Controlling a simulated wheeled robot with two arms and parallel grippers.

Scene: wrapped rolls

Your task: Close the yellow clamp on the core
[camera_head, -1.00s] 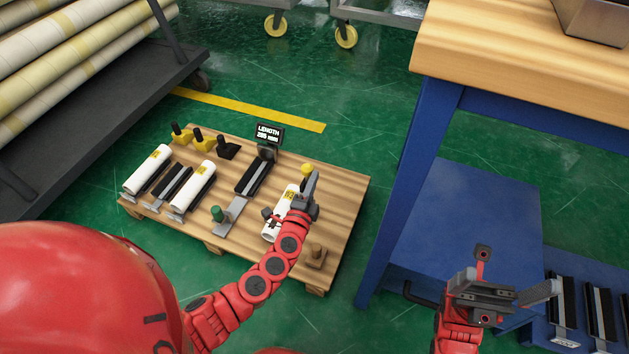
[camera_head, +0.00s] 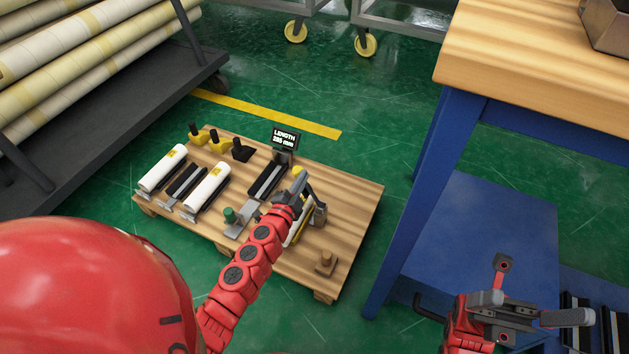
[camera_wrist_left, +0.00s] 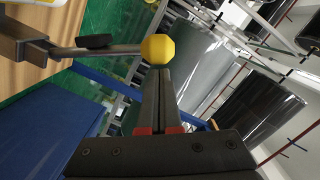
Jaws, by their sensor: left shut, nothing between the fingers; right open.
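The clamp's yellow knob (camera_head: 299,170) is at the far end of its lever, near the right side of the pallet. In the left wrist view the yellow knob (camera_wrist_left: 159,49) sits on a grey lever, right at the tips of my fingers; I cannot tell whether they touch. My left gripper (camera_head: 296,183) is shut with nothing between its fingers. The white core (camera_head: 292,236) under the clamp is mostly hidden by my left arm. My right gripper (camera_head: 535,317) is open and empty, at lower right by the blue bench.
The wooden pallet (camera_head: 345,235) also holds two white rolls (camera_head: 206,187), a length display (camera_head: 285,138), a green knob (camera_head: 230,215) and several small clamps (camera_head: 219,141). A roll rack (camera_head: 110,125) stands left, a blue bench (camera_head: 475,235) right. Green floor lies between pallet and bench.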

